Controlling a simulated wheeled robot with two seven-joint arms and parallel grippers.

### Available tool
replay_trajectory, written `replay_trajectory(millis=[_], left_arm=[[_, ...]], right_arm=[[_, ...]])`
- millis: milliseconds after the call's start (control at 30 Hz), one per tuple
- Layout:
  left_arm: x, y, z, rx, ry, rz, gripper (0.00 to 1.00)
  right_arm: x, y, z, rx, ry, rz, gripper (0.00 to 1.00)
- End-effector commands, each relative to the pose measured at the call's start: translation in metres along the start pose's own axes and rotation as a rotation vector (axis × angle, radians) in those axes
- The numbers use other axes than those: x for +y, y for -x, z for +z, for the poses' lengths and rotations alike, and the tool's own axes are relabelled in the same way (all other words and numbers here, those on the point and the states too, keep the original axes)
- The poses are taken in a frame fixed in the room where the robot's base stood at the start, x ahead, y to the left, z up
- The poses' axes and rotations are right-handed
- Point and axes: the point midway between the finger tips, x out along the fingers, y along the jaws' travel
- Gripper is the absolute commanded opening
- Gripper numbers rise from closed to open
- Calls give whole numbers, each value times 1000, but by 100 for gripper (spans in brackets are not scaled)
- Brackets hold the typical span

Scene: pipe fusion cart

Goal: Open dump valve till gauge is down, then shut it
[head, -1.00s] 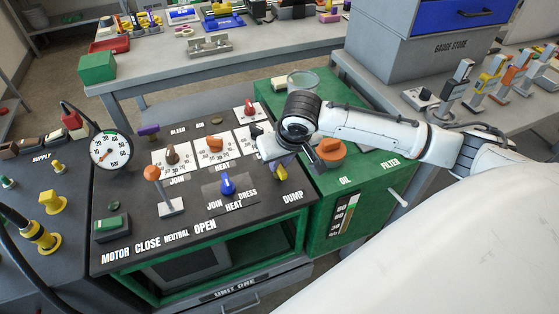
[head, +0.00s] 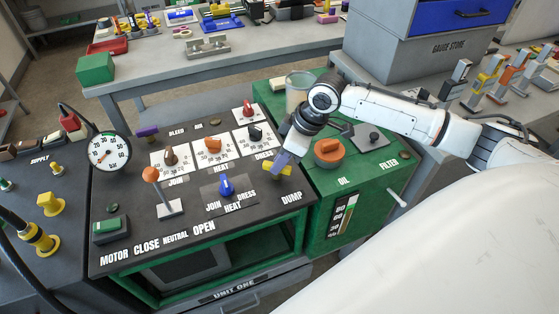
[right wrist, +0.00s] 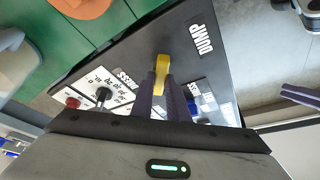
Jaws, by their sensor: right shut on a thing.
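The dump valve's yellow handle (head: 272,169) is at the right end of the black panel, above the printed word DUMP. It also shows in the right wrist view (right wrist: 162,68), upright in that picture. My right gripper (head: 279,163) is shut on this handle, its purple-grey fingers (right wrist: 166,98) on either side of it. The handle lies crosswise in the head view. The round white gauge (head: 109,151) stands at the panel's left back corner; its needle is too small to read surely. My left gripper is not in view.
An orange-topped lever (head: 152,175) and a blue knob (head: 227,186) stand on the panel. A black knob (head: 255,134) is close behind my gripper. An orange oil cap (head: 329,150) is on the green cabinet to its right.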

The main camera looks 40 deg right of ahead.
Motion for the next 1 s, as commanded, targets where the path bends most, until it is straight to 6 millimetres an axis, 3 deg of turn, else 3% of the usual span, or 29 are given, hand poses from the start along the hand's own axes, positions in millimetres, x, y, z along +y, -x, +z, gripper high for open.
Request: replay_trajectory(millis=[600, 1000], left_arm=[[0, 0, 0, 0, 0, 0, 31], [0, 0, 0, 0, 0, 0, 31]], right_arm=[[4, 0, -2, 1, 488, -202, 0], [6, 0, -2, -1, 629, -259, 0]])
